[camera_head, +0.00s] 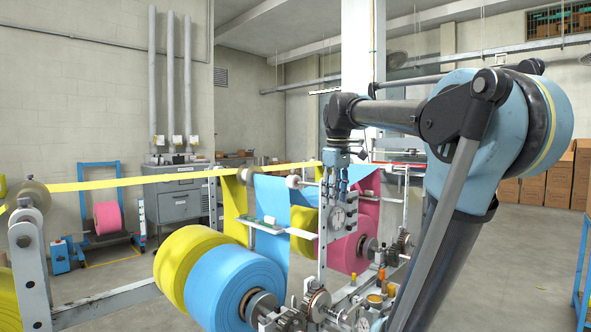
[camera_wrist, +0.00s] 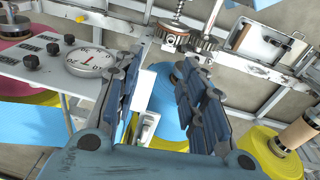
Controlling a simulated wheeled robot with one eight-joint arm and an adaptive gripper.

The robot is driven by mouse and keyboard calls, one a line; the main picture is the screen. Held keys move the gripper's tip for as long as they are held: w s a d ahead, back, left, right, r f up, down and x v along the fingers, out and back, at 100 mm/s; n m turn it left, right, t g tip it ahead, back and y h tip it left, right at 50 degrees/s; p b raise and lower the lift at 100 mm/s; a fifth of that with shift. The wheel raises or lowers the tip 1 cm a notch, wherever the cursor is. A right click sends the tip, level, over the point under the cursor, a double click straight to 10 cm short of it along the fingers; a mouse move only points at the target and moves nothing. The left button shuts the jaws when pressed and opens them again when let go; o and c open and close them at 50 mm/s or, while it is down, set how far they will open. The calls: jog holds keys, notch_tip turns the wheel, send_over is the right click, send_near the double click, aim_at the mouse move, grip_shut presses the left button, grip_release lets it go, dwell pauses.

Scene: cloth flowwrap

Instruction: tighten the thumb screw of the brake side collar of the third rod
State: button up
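My gripper (camera_wrist: 163,75) is open in the wrist view, its blue-padded fingers apart with nothing held between them. In the head view my gripper (camera_head: 345,178) points down above the upright plate with the round dial. Between and beyond the fingers are a blue roll (camera_wrist: 168,108) and part of a white fitting. Rods carry the blue roll (camera_head: 232,285), the yellow roll (camera_head: 180,255) and the pink roll (camera_head: 350,252). A collar-like hub (camera_head: 262,306) sits at the blue roll's end. I cannot make out any thumb screw, nor tell which rod is the third.
The dial (camera_wrist: 90,62) and black knobs stand close left of my fingers. Toothed wheels (camera_wrist: 205,45) and a frame rail lie beyond the fingertips. A yellow web (camera_head: 130,182) crosses the head view. Open floor (camera_head: 510,270) lies right of my arm.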

jog(key=w+a+r+n, duration=0.3)
jog(key=w+r, duration=0.3)
jog(key=r, duration=0.2)
jog(key=w+a+r+n, duration=0.2)
jog(key=w+r+n, duration=0.1)
jog(key=w+r, duration=0.4)
notch_tip(320, 180, up, 10)
jog(key=n+g, duration=0.1)
jog(key=n, duration=0.7)
send_over(294, 172)
jog(key=w, duration=0.1)
jog(key=shift+w+f, duration=0.1)
jog(key=shift+f, duration=8.8)
jog(key=shift+a, duration=0.1)
jog(key=shift+c, duration=0.6)
grip_shut()
jog(key=shift+d, duration=0.2)
jog(key=shift+a, duration=0.1)
